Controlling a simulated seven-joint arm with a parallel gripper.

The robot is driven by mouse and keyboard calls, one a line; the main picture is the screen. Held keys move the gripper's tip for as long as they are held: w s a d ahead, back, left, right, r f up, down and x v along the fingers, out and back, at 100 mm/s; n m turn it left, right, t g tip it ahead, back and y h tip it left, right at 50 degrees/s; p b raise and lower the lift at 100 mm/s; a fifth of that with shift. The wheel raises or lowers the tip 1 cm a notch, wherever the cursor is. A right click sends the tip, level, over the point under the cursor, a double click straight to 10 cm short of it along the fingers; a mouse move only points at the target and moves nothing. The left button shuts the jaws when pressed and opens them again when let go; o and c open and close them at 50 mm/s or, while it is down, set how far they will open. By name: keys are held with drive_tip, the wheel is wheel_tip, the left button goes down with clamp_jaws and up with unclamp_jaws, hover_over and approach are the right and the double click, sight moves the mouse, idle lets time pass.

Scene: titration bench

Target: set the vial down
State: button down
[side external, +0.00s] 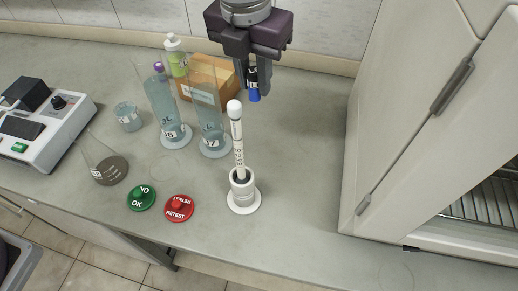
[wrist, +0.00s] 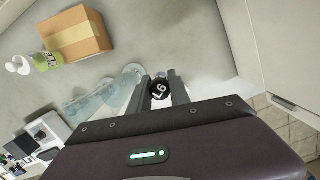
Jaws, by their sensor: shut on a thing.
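My gripper (side external: 254,88) is shut on a small vial (side external: 252,80) and holds it upright above the bench (side external: 300,150), behind the white probe in its stand. The vial has a dark upper part with a pale label and a blue lower end. In the wrist view my gripper (wrist: 161,80) has its two fingers on either side of the vial's round black top (wrist: 160,89), marked L6. The vial's lower part is hidden there.
A white probe (side external: 237,140) stands in a holder (side external: 243,190). Tall cylinders (side external: 210,115), a cardboard box (side external: 205,90), a beaker (side external: 128,117), a flask (side external: 108,168), and green (side external: 141,197) and red (side external: 179,207) buttons stand left. Bench right of the probe is clear up to a white cabinet (side external: 400,120).

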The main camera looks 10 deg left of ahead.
sight(253, 101)
drive_tip(key=shift+w+d+m, duration=0.2)
drive_tip(key=shift+w+m, duration=0.25)
drive_tip(key=shift+m, duration=0.25)
drive_tip(key=shift+w+f, duration=0.15)
drive_tip(key=shift+f, duration=0.05)
wheel_tip(253, 101, down, 17)
drive_tip(key=shift+f, duration=0.2)
drive_tip(key=shift+f, duration=0.1)
drive_tip(key=c, duration=1.2)
unclamp_jaws()
drive_tip(key=r, duration=0.4)
drive_tip(key=s+r, duration=0.1)
drive_tip(key=r, duration=0.7)
drive_tip(key=shift+s+a+r, duration=0.1)
drive_tip(key=shift+s+a, duration=0.2)
